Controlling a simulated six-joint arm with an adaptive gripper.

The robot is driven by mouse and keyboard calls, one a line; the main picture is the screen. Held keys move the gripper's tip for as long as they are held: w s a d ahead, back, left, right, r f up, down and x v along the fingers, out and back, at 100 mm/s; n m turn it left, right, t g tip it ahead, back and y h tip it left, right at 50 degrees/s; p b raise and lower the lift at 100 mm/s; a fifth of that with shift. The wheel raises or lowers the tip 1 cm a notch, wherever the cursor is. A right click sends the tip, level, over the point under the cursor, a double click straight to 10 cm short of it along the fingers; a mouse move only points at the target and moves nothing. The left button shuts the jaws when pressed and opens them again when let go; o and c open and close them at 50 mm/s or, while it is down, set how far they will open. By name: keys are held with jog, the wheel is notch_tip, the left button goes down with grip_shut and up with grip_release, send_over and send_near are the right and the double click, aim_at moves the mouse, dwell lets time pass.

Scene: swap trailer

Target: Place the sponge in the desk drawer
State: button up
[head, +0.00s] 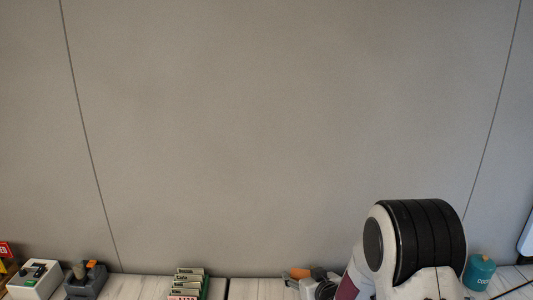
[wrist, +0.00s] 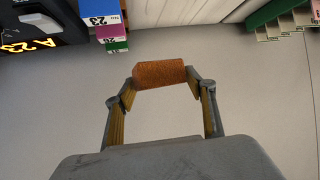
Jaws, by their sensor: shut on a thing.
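The sponge (wrist: 160,75) is an orange-brown block in the wrist view. My gripper (wrist: 160,78) is shut on it, with one finger at each end of the sponge. The sponge is held in front of a plain grey surface and does not appear to touch anything else. I cannot make out the desk drawer in either view.
The wrist view shows a dark case (wrist: 35,28) with yellow lettering, coloured boxes (wrist: 104,20) and a green card holder (wrist: 268,12) along the top. In the head view, a white switch box (head: 35,279), card box (head: 187,282) and teal canister (head: 479,272) line the worktop (head: 125,287).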

jog(key=s+d+r+m+h, duration=0.1)
jog(key=s+d+r, duration=0.1)
jog(key=r, duration=0.4)
jog(key=s+d+r+m+h, duration=0.2)
jog(key=s+d+r, duration=0.1)
jog(key=d+r, duration=0.2)
jog(key=shift+r, duration=0.7)
jog(key=s+d+f+m+h, duration=0.1)
jog(key=s+d+f, duration=0.2)
jog(key=d, duration=0.8)
jog(key=s+d+f+m+h, duration=0.1)
jog(key=s+d+f, duration=0.2)
jog(key=d+f, duration=0.3)
jog(key=s+d+f+m+h, duration=0.1)
jog(key=d+f, duration=0.4)
jog(key=d, duration=1.1)
jog(key=s+h, duration=0.1)
jog(key=s, duration=0.1)
jog(key=shift+s+d+m, duration=0.3)
jog(key=shift+d, duration=0.1)
